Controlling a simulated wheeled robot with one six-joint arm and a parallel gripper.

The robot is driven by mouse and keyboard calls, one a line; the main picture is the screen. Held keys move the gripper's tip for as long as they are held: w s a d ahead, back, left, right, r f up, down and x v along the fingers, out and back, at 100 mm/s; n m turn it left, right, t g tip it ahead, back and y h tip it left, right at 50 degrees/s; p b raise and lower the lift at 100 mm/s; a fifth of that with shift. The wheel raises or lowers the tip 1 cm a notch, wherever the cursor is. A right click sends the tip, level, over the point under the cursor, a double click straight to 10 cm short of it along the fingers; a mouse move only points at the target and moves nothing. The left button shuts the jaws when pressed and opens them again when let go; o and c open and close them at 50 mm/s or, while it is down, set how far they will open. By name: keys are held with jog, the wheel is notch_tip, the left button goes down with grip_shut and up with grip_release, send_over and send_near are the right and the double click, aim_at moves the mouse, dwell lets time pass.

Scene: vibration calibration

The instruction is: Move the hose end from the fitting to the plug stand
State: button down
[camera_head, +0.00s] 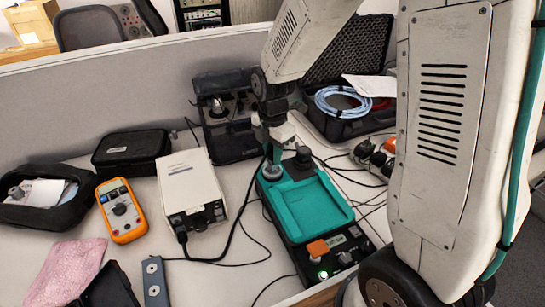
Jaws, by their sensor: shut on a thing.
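My gripper (271,152) is over the back left corner of a teal-topped device (315,207). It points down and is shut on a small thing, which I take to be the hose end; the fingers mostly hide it. Just below the fingertips is a round grey ring-shaped piece (273,172) on the device; I cannot tell whether it is the fitting or the plug stand, or whether the held end touches it. A black upright piece (301,157) stands just to its right.
A white box (190,187) and an orange multimeter (121,209) lie left of the device. A black-framed machine (226,116) stands behind. An open case with a blue coiled cable (341,101) is at the back right. Black cables cross the table.

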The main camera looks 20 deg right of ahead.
aim_at(272, 151)
jog(key=shift+r, duration=0.8)
dwell(1.3)
jog(key=shift+r, duration=1.7)
jog(key=shift+a, duration=0.1)
jog(key=s+a+f, duration=0.4)
jog(key=a, duration=0.8)
jog(key=s+a+f, duration=0.4)
jog(key=a, duration=0.9)
jog(key=s+a+f, duration=0.3)
jog(key=a+f, duration=0.1)
jog(key=a, duration=0.8)
jog(key=shift+s+a+f, duration=0.2)
jog(key=shift+s+a, duration=0.05)
jog(key=shift+s, duration=0.15)
jog(key=shift+d+f, duration=0.15)
jog(key=shift+f, duration=1.45)
jog(key=shift+f, duration=0.35)
